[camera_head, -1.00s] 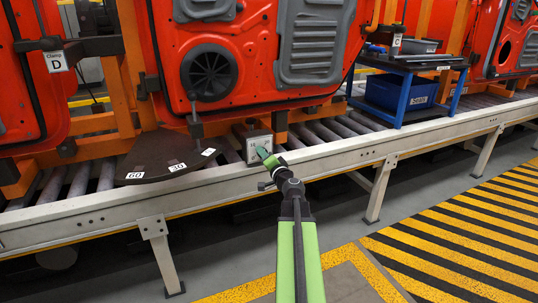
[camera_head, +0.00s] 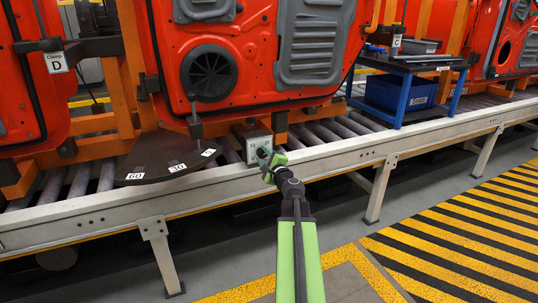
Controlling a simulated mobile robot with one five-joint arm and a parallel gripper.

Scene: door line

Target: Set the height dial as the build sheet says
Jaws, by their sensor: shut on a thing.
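A small grey box (camera_head: 254,137) with a pale front stands on the conveyor's near rail, below the red door. The height dial appears to be the knob on its front, mostly hidden behind my gripper. My gripper (camera_head: 265,155), green and black, reaches up to the box front from below and is shut on the dial. The dial's marks and reading are too small and too covered to read. I cannot make out a build sheet in this view.
The red door (camera_head: 245,60) hangs in an orange frame above the rollers. A dark quarter plate (camera_head: 160,157) marked 60 and 30 lies left of the box. A blue cart (camera_head: 405,90) with bins stands right. Striped floor (camera_head: 470,235) is clear.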

